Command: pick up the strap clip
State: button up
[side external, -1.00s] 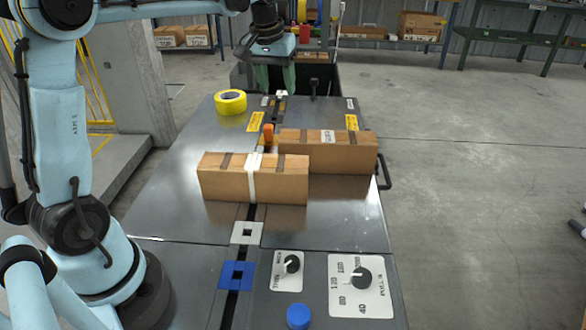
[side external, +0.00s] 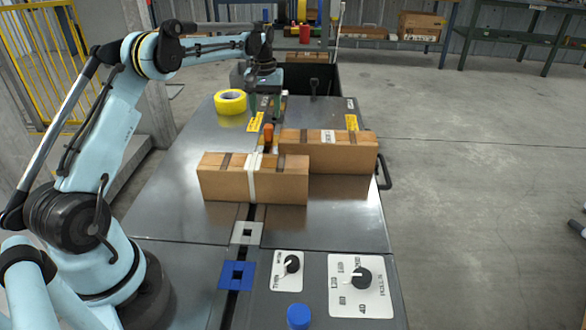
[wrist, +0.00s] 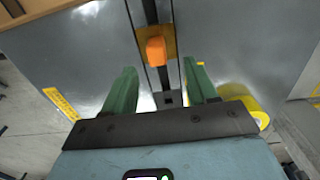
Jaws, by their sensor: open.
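A small orange block (side external: 268,137), which I take to be the strap clip, stands on the dark slot behind the front carton. In the wrist view the orange block (wrist: 156,50) sits on a brass-coloured plate over the slot, ahead of my fingers. My gripper (side external: 264,108) is low over the far part of the bench, behind the orange block and apart from it. In the wrist view my gripper (wrist: 160,76) shows two green fingers spread apart with nothing between them. The clip's underside is hidden.
The front carton (side external: 220,182) with a white strap and a second carton (side external: 350,155) stand close by the orange block. A yellow tape roll (side external: 230,102) lies left of my gripper. The bench's left side is clear. Dials and a blue cap (side external: 299,316) are in front.

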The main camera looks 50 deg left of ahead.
aim_at(268, 126)
jog(key=shift+w+d+f, duration=0.1)
jog(key=shift+d+f, duration=0.05)
jog(key=shift+f, duration=3.45)
jog(key=c, duration=1)
jog(key=shift+r, duration=0.1)
notch_tip(268, 126, up, 10)
jog(key=shift+f, duration=0.1)
